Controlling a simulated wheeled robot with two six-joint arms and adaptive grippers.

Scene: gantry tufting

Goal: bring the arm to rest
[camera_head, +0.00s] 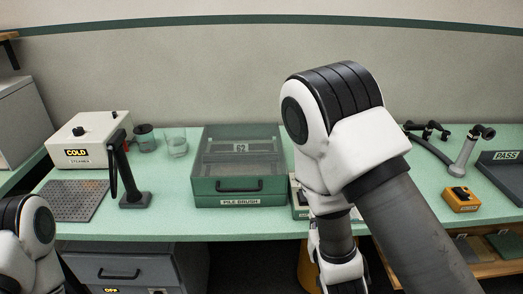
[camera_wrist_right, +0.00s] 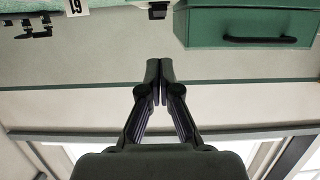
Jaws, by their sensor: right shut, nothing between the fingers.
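My right arm (camera_head: 340,130) rises in front of the table in the head view, bent at a large white and black joint, with its lower part hanging down near the table's front edge. Its gripper is out of that frame. In the right wrist view my right gripper (camera_wrist_right: 160,72) has its two dark fingertips together, with nothing between them and nothing touching them. Part of my left arm (camera_head: 28,240) shows at the lower left of the head view; its gripper is not visible.
On the green table (camera_head: 170,222) stand a green pile brush case (camera_head: 240,201), a white "COLD" box (camera_head: 95,135), a black stand (camera_head: 134,200), two cups, and a yellow box (camera_head: 461,199). My right arm hides part of the table. In the wrist view, a green handled box (camera_wrist_right: 245,25) is at upper right.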

